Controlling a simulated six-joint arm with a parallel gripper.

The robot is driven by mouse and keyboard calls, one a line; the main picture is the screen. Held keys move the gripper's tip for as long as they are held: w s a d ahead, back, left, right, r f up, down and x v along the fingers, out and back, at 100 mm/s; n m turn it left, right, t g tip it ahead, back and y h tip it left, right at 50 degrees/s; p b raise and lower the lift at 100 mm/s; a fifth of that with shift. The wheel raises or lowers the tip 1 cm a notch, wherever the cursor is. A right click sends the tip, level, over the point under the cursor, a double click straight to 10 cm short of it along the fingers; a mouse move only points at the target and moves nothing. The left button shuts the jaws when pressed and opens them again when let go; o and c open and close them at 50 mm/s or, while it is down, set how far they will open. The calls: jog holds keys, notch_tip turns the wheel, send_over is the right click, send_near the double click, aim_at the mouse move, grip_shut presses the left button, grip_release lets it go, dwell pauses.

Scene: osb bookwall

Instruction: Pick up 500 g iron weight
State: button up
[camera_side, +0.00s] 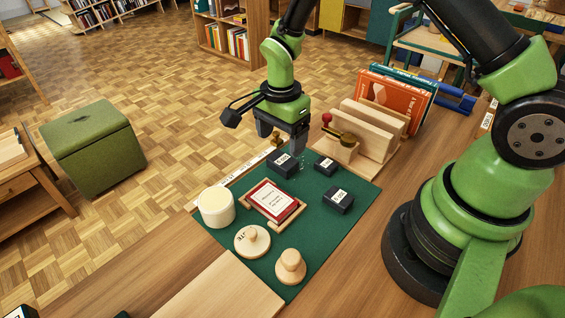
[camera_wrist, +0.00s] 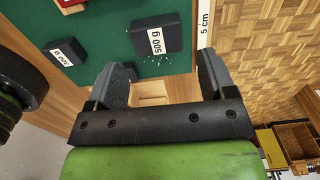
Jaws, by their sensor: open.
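The 500 g iron weight (camera_wrist: 172,33) is a black block with a white "500 g" label, lying on the green mat (camera_wrist: 105,28). In the side view the weight (camera_side: 284,163) is at the mat's far end, beside the ruler strip. My gripper (camera_side: 283,143) hangs above it with its fingers pointing down. In the wrist view my gripper (camera_wrist: 166,66) is open and empty, and the weight lies just beyond the fingertips. Contact is not visible. Small pale specks show on the mat beside the weight.
Two smaller black weights (camera_side: 325,166) (camera_side: 338,201) lie nearby on the mat. A wooden holder (camera_side: 367,130) with a red-knobbed stamp and books stands close on the right. A red-framed card (camera_side: 272,200), a cream cylinder (camera_side: 216,207) and wooden knobbed pieces (camera_side: 252,242) occupy the near mat.

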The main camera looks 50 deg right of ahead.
aim_at(282, 159)
notch_tip(282, 159, down, 6)
jog(key=shift+s+f, duration=0.1)
jog(key=shift+s, duration=0.05)
jog(key=c, duration=1)
